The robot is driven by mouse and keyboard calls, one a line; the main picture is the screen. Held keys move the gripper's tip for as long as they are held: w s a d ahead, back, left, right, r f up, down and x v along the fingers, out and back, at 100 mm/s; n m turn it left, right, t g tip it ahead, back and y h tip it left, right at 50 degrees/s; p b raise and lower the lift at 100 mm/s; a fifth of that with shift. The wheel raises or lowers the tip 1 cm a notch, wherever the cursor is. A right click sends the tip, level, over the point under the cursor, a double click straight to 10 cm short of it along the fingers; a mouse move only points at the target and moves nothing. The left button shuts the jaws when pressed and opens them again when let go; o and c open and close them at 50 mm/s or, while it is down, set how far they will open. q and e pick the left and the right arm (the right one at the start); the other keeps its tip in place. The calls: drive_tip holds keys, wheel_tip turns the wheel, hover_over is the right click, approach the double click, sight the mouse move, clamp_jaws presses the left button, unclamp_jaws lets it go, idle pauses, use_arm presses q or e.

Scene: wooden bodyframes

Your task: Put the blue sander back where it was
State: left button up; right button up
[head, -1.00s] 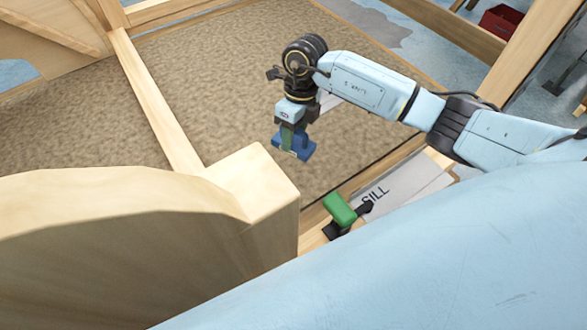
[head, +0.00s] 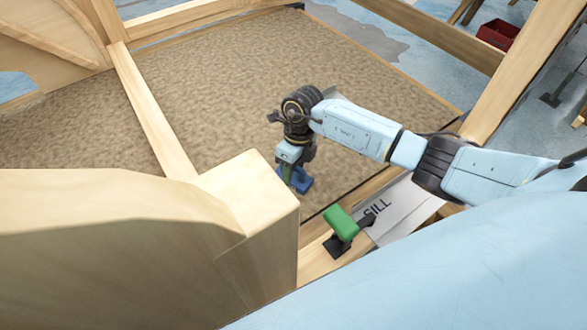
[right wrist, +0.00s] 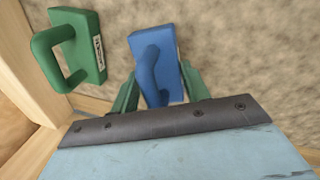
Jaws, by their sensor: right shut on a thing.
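The blue sander (head: 301,182) is in my right gripper (head: 295,168), low over the brown textured mat inside the wooden frame. In the right wrist view the blue sander (right wrist: 165,50) sits between the green fingers of my right gripper (right wrist: 160,88), which is shut on its handle. I cannot tell whether its base touches the mat. A green sander (right wrist: 90,45) with a loop handle and a white label lies left of the blue one, apart from it. I do not see it in the head view. My left gripper is out of view.
A thick wooden post (head: 250,195) stands close on the left of my right gripper. A green-handled clamp (head: 342,222) and a sheet marked SILL (head: 400,208) are on the front beam. A red crate (head: 497,30) is far right. The mat (head: 240,75) is clear beyond.

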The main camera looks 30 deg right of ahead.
drive_tip(key=shift+f, duration=0.1)
drive_tip(key=o, duration=0.9)
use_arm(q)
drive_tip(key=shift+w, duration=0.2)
use_arm(e)
drive_tip(key=shift+o, duration=0.2)
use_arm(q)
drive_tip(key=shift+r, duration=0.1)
use_arm(e)
drive_tip(key=shift+r, duration=0.2)
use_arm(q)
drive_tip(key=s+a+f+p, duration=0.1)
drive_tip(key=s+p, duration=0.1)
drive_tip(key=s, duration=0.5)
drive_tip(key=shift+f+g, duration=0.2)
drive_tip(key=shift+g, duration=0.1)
use_arm(e)
wheel_tip(320, 180, up, 12)
drive_tip(key=w+d, duration=0.1)
drive_tip(key=d, duration=0.1)
drive_tip(key=shift+f, duration=0.15)
drive_tip(key=shift+w, duration=0.1)
